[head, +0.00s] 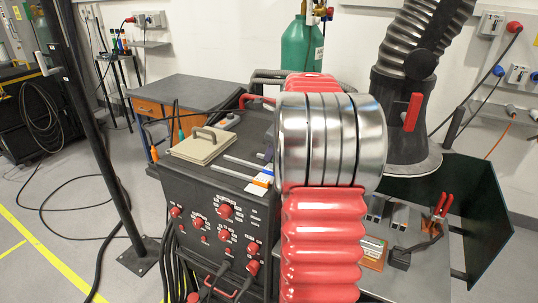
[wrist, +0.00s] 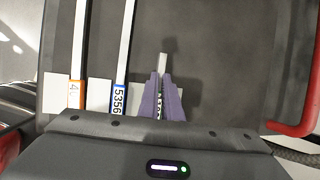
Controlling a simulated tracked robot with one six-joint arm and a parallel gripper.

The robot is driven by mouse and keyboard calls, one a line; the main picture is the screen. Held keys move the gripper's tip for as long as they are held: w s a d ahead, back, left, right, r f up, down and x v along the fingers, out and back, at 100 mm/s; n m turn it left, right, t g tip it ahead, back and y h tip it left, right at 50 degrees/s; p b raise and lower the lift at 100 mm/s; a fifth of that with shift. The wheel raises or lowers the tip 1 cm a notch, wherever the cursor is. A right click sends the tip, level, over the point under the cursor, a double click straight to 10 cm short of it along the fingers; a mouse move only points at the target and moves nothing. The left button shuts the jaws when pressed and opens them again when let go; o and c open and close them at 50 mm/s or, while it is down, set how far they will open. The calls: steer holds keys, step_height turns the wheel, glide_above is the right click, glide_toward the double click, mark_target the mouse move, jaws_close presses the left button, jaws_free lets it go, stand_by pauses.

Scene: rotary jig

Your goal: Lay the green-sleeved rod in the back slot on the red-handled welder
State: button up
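The welder (head: 215,240) is a black box with red knobs and a red handle (head: 255,98); the handle also shows in the wrist view (wrist: 298,128). On its top lie an orange-sleeved rod (wrist: 77,75) and a blue-sleeved rod (wrist: 120,75), parallel across a pale strip (wrist: 97,95). My gripper (wrist: 162,78), with purple fingers, is closed about the green-sleeved rod (wrist: 162,62) at the back end of this strip. Only a little green shows between the fingers. The rod points the same way as the others. I cannot tell whether it touches the slot.
A beige box with a grey handle (head: 201,145) sits on the welder top, left of the rods. A green gas cylinder (head: 302,45) stands behind. A fume hose and hood (head: 405,125) stand at the right.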

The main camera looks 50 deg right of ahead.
steer(key=shift+s+a+f, duration=0.1)
steer(key=shift+a+f, duration=0.1)
steer(key=shift+f, duration=0.2)
steer(key=shift+r, duration=0.3)
steer(key=v, duration=1.2)
steer(key=shift+r, duration=0.2)
steer(key=shift+d, duration=0.1)
steer(key=s+a+n, duration=0.2)
steer(key=a+n, duration=1.3)
steer(key=a, duration=1)
steer(key=s+a+f+n, duration=0.4)
steer(key=s+a+n, duration=0.2)
steer(key=a+n, duration=0.2)
steer(key=s+a+f+n, duration=0.5)
steer(key=s+a+n, duration=0.1)
steer(key=a+n, duration=0.2)
steer(key=shift+s+a+f+n+t+y, duration=0.2)
steer(key=shift+a+f+n+t+y, duration=0.15)
steer(key=shift+n, duration=0.35)
